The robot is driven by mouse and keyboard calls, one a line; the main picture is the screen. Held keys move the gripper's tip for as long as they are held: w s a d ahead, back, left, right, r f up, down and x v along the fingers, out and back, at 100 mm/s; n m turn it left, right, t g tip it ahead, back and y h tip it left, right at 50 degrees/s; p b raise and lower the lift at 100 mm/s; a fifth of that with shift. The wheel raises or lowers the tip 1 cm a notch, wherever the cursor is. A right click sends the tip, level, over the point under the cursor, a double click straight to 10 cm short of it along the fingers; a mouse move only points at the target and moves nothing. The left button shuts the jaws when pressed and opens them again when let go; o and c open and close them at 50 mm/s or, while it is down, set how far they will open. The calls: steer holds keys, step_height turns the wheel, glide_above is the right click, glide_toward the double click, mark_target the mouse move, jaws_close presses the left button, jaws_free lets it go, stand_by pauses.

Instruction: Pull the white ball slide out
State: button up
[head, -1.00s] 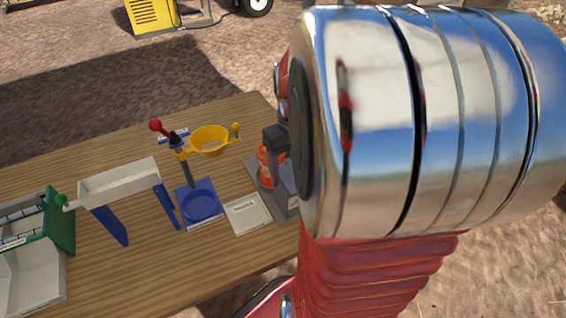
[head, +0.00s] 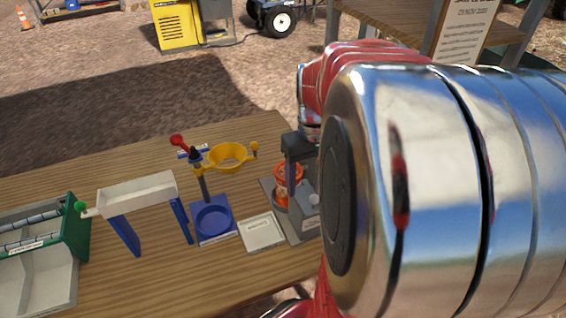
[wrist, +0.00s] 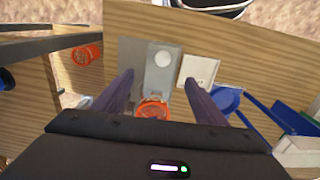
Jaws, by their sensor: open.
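In the wrist view the white ball (wrist: 163,60) lies on the grey stand, near the middle of the picture. My gripper (wrist: 159,78) is open, its two dark fingers apart on either side of the stand in that picture. Nothing shows between the fingertips as held.
A white square tray (head: 262,232) sits beside the stand. A blue base with a yellow funnel (head: 230,156), a white trough on blue legs (head: 137,193) and a green-sided bin (head: 75,228) stand further left. Another orange object (wrist: 88,54) shows at the left in the wrist view.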

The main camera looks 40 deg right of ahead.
steer(key=shift+r, duration=0.95)
steer(key=shift+w+a+r, duration=0.1)
steer(key=shift+a, duration=0.15)
steer(key=s+a+r+n+t, duration=0.1)
steer(key=a+r+t, duration=0.1)
steer(key=a, duration=0.9)
steer(key=a+r+n+t, duration=0.2)
steer(key=a+t, duration=0.1)
steer(key=a, duration=0.8)
steer(key=shift+s+a+r+t, duration=0.2)
steer(key=shift+s+r+t, duration=0.1)
steer(key=shift+s, duration=0.05)
